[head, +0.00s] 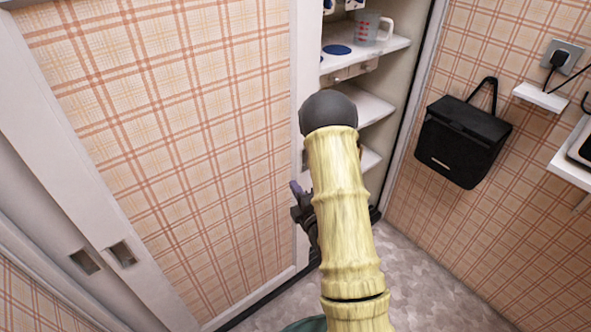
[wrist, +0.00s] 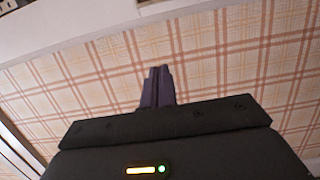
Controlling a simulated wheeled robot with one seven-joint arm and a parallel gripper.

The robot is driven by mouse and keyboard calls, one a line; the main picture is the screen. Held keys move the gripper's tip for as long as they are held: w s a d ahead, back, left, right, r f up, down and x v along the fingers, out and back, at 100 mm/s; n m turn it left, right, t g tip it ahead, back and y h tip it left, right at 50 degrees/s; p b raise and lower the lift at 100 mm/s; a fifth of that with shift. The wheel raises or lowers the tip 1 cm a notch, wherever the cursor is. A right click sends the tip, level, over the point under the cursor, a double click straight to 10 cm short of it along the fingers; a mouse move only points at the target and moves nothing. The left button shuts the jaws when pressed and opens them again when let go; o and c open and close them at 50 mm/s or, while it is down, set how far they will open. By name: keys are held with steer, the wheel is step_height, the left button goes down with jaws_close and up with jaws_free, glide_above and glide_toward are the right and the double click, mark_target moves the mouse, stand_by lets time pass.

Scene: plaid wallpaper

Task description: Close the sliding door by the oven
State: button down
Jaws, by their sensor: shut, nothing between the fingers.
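The sliding door (head: 165,130) is a plaid panel in a white frame, filling the left and middle of the head view. Its right edge stands beside an open gap that shows white shelves (head: 366,105). A recessed pull (head: 122,254) sits low on its left frame. My gripper (head: 296,188) is at the door's right frame, partly hidden behind my yellow arm. Whether it touches the door cannot be told. In the wrist view its purple fingers (wrist: 158,86) are together and empty, in front of a plaid surface with a white border. No oven is in view.
A measuring cup (head: 372,28) stands on the upper shelf. Another recessed pull (head: 85,262) is at the far left. Grey floor (head: 430,290) is clear at lower right.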

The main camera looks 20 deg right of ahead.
mark_target(291, 157)
steer(key=w, duration=0.7)
steer(key=shift+w+a+r, duration=0.1)
steer(key=shift+w+a, duration=0.05)
steer(key=shift+w, duration=0.25)
steer(key=w+d, duration=0.1)
steer(key=d, duration=0.2)
steer(key=shift+w, duration=0.35)
steer(key=shift+w+d, duration=0.1)
steer(key=shift+d, duration=0.3)
